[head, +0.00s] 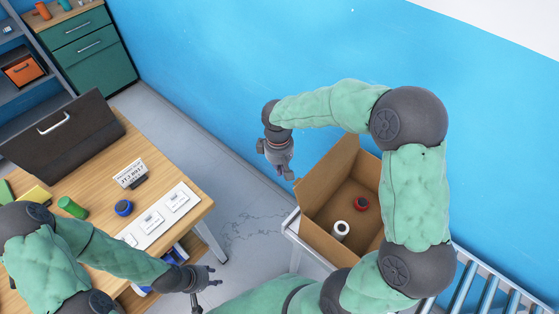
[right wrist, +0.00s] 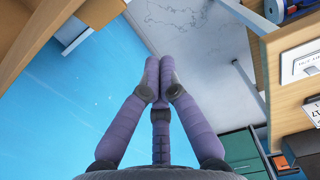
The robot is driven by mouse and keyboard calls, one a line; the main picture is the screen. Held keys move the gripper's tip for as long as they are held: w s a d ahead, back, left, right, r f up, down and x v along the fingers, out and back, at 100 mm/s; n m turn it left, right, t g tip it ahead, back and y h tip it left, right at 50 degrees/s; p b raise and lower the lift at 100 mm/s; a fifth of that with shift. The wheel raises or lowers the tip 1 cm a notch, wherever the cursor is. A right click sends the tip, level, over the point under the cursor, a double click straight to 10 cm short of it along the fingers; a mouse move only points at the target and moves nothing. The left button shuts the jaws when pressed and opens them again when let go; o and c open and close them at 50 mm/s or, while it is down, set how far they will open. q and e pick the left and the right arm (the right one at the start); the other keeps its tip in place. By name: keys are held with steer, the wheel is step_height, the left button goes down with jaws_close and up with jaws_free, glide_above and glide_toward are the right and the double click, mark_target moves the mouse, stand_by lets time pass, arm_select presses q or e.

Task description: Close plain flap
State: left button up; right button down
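An open cardboard box (head: 314,237) stands at the right, with a red roll (head: 361,204) and a white roll (head: 341,229) inside. A plain brown panel (head: 328,172), apparently a raised flap, stands up on its far left side. My right arm partly hides the box's right side. My right gripper (head: 282,166) is outside the box, just left of this panel and apart from it. In the right wrist view its purple fingers (right wrist: 158,68) meet at the tips with nothing between; cardboard (right wrist: 35,40) shows upper left. My left gripper (head: 208,284) has spread fingers and is empty near the table.
A wooden table (head: 180,180) at left holds a dark case (head: 62,138), a sign (head: 130,174), a blue roll (head: 123,207) and a green cylinder (head: 71,207). A roller conveyor (head: 485,292) is at lower right. Floor is free between table and box. A blue wall stands behind.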

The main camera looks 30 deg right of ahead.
arm_select(q)
steer(key=shift+f, duration=0.15)
arm_select(e)
steer(key=shift+s+d+r, duration=0.1)
steer(key=shift+s+d, duration=0.15)
steer(key=shift+s, duration=0.35)
steer(key=shift+s+d+r, duration=0.1)
steer(key=shift+s+d, duration=0.1)
steer(key=shift+s, duration=0.35)
steer(key=shift+s+d, duration=0.25)
steer(key=shift+s, duration=0.35)
arm_select(q)
steer(key=shift+s+f, duration=0.1)
